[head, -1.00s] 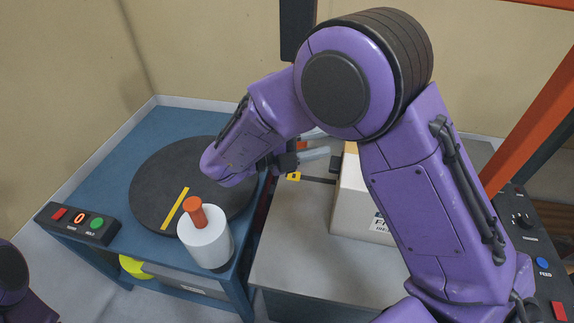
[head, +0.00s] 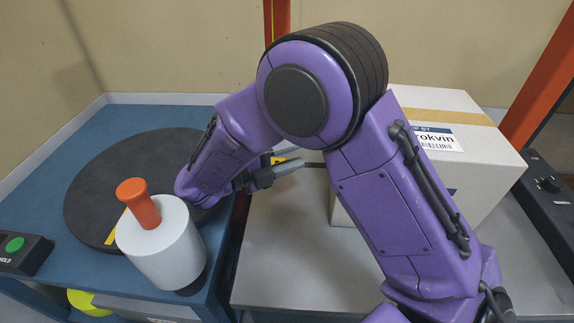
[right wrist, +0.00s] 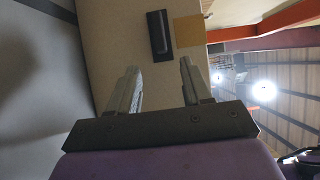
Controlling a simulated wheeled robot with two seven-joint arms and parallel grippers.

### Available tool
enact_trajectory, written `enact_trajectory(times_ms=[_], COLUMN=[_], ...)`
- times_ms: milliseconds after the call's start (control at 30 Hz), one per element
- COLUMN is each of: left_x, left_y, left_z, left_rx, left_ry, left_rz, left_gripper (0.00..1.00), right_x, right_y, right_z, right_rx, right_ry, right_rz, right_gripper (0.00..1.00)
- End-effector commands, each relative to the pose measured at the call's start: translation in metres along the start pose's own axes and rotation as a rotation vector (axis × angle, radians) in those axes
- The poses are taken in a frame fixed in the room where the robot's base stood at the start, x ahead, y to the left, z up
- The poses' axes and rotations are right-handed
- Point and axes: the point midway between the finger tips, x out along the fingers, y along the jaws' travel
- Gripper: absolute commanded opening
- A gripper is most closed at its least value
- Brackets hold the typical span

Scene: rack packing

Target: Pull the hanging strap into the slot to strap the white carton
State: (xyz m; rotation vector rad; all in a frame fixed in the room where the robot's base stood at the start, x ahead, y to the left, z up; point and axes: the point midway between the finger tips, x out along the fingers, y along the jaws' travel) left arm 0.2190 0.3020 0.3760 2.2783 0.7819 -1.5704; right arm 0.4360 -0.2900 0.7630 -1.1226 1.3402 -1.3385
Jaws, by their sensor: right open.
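In the right wrist view, the open fingers (right wrist: 159,66) face a carton side (right wrist: 110,30) with a dark oblong (right wrist: 158,35) and tan tape (right wrist: 188,32). I cannot tell whether the oblong is a hand hole. A dark slot line (head: 315,165) shows by the fingers. I cannot make out the hanging strap.
A blue table (head: 60,125) at left holds a black turntable (head: 85,200) and a white cylinder with an orange knob (head: 160,250). A button box (head: 25,255) is at its front left.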

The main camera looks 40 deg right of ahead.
Motion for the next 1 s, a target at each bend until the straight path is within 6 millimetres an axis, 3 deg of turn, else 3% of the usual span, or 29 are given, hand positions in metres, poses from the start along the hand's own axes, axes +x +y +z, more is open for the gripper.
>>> enact_trajectory(times_ms=[300,433,667,700,833,1000], left_x=[0.005,0.006,0.006,0.006,0.006,0.006], left_y=[0.001,0.001,0.001,0.001,0.001,0.001], left_z=[0.002,0.002,0.002,0.002,0.002,0.002], left_rx=[0.000,0.000,0.000,0.000,0.000,0.000], left_ry=[0.000,0.000,0.000,0.000,0.000,0.000], left_rz=[0.000,0.000,0.000,0.000,0.000,0.000], left_gripper=[0.70,0.70,0.70,0.70,0.70,0.70], right_x=[0.054,0.064,0.066,0.066,0.066,0.066], right_y=[-0.001,-0.001,-0.002,-0.002,-0.002,-0.002], right_z=[0.000,0.000,0.000,0.000,0.000,0.000], right_rx=[0.000,0.002,0.001,0.002,0.001,0.001], right_ry=[0.001,0.000,-0.002,-0.001,-0.001,-0.001], right_rz=[0.002,0.001,0.000,0.000,0.000,0.000], right_gripper=[0.49,0.49,0.49,0.46,0.03,0.00])
